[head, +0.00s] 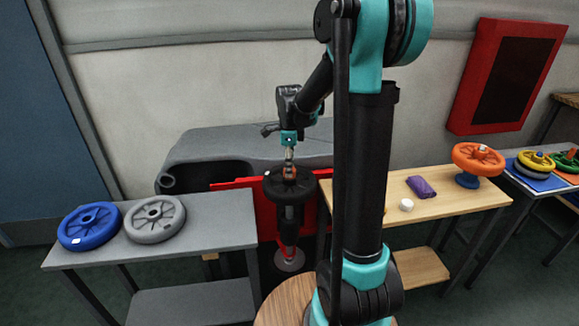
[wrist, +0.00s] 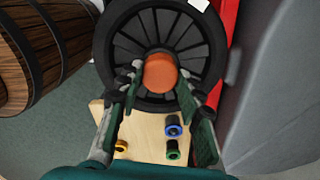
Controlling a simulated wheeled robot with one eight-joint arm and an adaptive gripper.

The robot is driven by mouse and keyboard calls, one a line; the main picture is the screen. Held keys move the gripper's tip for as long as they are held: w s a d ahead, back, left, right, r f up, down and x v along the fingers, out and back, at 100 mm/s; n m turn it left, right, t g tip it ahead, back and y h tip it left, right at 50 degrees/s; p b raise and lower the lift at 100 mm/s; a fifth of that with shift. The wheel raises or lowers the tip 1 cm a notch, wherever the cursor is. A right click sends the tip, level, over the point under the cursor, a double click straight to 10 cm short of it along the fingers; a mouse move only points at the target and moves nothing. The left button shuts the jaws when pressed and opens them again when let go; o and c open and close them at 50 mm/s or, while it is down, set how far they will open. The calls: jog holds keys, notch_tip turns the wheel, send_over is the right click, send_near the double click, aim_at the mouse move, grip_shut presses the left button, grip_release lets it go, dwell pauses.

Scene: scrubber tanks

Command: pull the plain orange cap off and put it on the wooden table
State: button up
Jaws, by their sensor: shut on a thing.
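The plain orange cap (wrist: 160,71) sits in line with the hub of a black spoked wheel (wrist: 122,62) in the wrist view. My gripper (wrist: 160,74) has its fingertips on either side of the cap and is shut on it. In the head view, my gripper (head: 289,168) points down over the black wheel (head: 276,188), with the cap (head: 290,173) small between the fingers. I cannot tell whether the cap is seated on the hub or lifted. The wooden table (head: 455,203) stands to the right, partly hidden by my arm.
The wooden table carries a purple item (head: 421,187), a white item (head: 406,204) and an orange wheel (head: 478,159) on a blue base. A grey table (head: 190,240) at left holds blue (head: 90,226) and grey (head: 154,219) wheels. A wooden barrel (wrist: 50,45) shows in the wrist view.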

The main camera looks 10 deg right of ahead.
jog(key=shift+r, duration=1.1)
dwell(0.9)
jog(key=shift+r, duration=2.95)
jog(key=shift+d, duration=0.15)
